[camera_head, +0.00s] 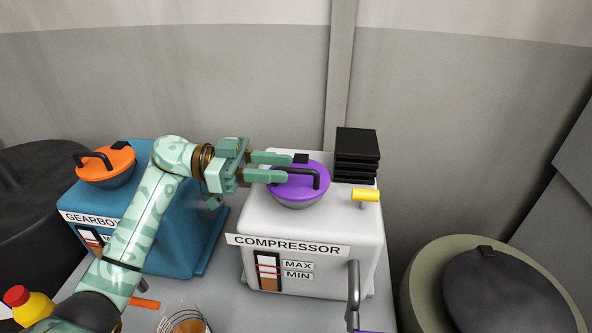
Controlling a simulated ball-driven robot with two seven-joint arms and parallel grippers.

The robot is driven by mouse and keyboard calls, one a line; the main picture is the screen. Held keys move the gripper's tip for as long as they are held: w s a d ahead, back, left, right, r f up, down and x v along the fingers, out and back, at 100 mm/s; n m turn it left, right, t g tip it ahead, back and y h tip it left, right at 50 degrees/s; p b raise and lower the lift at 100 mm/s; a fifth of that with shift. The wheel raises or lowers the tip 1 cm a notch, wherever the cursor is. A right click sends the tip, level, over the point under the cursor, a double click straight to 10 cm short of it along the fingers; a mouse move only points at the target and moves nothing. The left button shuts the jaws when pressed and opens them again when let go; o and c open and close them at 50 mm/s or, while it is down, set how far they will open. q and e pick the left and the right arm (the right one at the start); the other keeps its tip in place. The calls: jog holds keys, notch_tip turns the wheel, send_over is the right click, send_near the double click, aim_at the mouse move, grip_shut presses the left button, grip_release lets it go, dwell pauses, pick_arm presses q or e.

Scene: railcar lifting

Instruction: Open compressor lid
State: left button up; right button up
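The white compressor (325,223) stands on the grey table, with a purple lid (302,194) on its top. The lid looks seated and has a black bar handle (318,176) and a black hinge block at its back. My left gripper (275,167) reaches in from the left. Its two green fingers are apart, with their tips over the lid's left side beside the left end of the handle. I cannot tell whether a finger touches the handle or lid. My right gripper is not in view.
A blue gearbox (200,238) with an orange lid (107,166) stands at the left. A black finned block (357,155) and a yellow knob (365,195) are on the compressor.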

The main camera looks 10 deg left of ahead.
aim_at(296, 168)
pick_arm(q)
jog(key=shift+d, duration=2)
